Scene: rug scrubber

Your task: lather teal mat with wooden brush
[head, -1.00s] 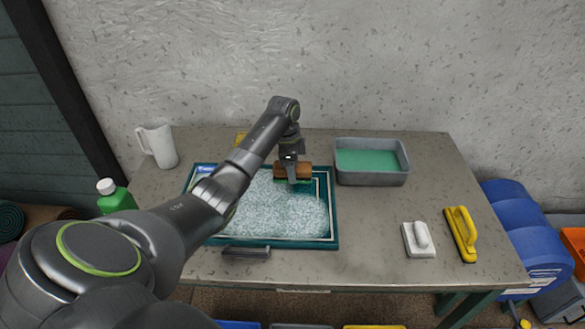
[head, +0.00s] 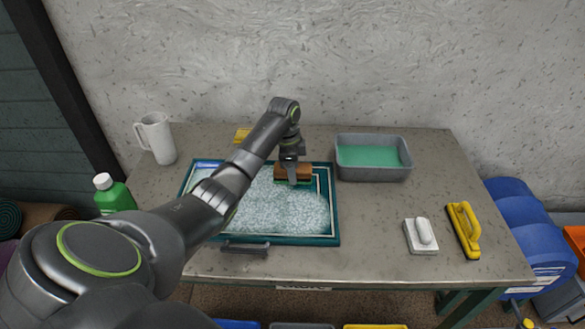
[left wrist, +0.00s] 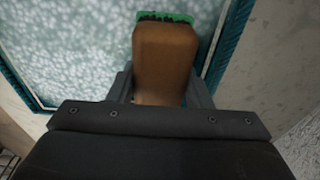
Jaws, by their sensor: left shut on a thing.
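The teal mat (head: 336,226) lies flat on the table, with white foam over most of its middle. A thin light border line and teal edge stay bare. The wooden brush (head: 283,170) is on the upper right part of the mat. My left gripper (head: 291,181) is shut on the brush from above. The left wrist view shows the brush's brown wooden block (left wrist: 166,62) between the fingers, with green and dark bristles at its far end and foam beyond. Whether the bristles press on the mat is hidden. My right gripper does not show.
A grey basin (head: 374,176) with green liquid stands right of the mat. A white brush (head: 421,236) and a yellow brush (head: 464,230) lie at front right. A white jug (head: 157,139) and green bottle (head: 113,195) stand left. A dark handle-like piece (head: 245,248) lies at the mat's front edge.

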